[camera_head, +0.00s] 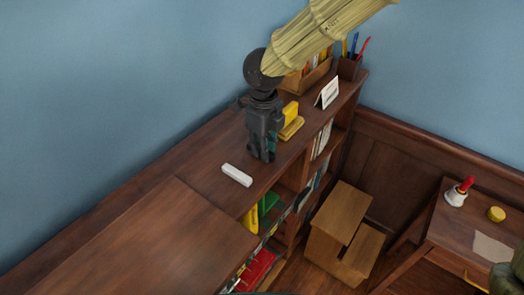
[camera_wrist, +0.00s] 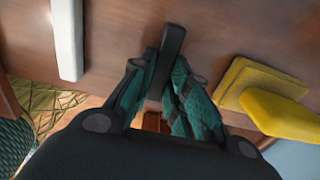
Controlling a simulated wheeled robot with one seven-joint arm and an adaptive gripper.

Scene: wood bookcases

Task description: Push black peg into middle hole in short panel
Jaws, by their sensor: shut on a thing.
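My gripper (camera_wrist: 165,75) points down at the top of the wood bookcase (camera_head: 190,150). Its teal-lined fingers are shut on a black bar-shaped peg (camera_wrist: 171,45), which sticks out past the fingertips in the wrist view. In the head view my gripper (camera_head: 264,155) is low over the shelf top, and I cannot make out the peg apart from the dark fingers. I cannot tell whether the peg touches the wood. No short panel with a middle hole can be made out in either view.
A white bar (camera_head: 237,175) lies left of my gripper. A yellow two-part object (camera_head: 291,122) stands close to its right. A white card (camera_head: 328,92), a box of books and a pen cup (camera_head: 350,68) stand farther right. The bookcase top at left is clear.

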